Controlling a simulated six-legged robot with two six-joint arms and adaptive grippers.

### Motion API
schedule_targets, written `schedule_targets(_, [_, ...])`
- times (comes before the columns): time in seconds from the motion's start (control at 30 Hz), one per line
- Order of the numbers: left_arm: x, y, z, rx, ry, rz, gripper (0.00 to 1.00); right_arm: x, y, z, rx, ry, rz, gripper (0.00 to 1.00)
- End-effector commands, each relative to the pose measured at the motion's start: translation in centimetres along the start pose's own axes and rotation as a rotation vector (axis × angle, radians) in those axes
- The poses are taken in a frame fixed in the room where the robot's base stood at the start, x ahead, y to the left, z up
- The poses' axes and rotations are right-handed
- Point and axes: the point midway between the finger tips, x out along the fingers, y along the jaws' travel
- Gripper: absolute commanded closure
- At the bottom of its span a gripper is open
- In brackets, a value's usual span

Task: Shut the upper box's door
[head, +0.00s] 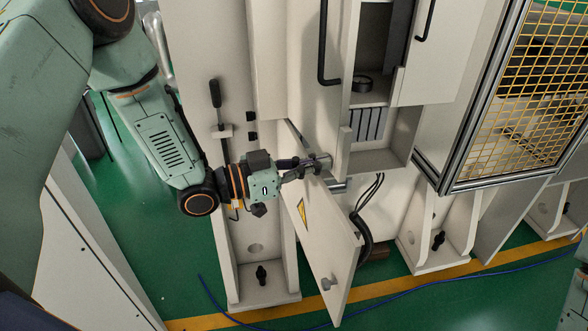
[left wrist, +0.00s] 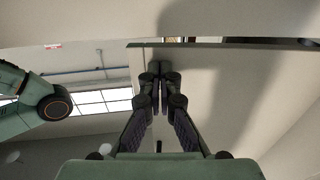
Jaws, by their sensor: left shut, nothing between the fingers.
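A pale grey door (head: 322,235) with a yellow warning triangle and a small knob stands swung open, low in the middle of the head view. Black cables show to the right of it. I cannot tell for sure whether it is the upper box's door. My left gripper (head: 322,162) is shut and empty at the door's top edge; whether it touches is unclear. In the left wrist view its closed fingers (left wrist: 160,75) point at a broad pale panel (left wrist: 235,95) close ahead. My right gripper is not in view.
An open cabinet (head: 402,150) with shelves stands above and to the right of the door. A yellow mesh guard (head: 530,90) is at the right. A black lever (head: 215,95) is near my left arm. A blue cable (head: 440,283) crosses the green floor.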

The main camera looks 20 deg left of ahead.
Motion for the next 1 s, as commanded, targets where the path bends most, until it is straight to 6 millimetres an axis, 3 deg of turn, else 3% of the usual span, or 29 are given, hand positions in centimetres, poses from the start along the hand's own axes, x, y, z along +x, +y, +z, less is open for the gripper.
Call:
schedule_targets(0.7, [6.1,-0.5,0.1,0.002,0.000,0.009,1.00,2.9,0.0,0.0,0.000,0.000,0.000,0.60])
schedule_targets(1.0, [7.5,-0.7,0.0,0.000,0.000,0.006,1.00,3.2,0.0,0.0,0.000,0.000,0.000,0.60])
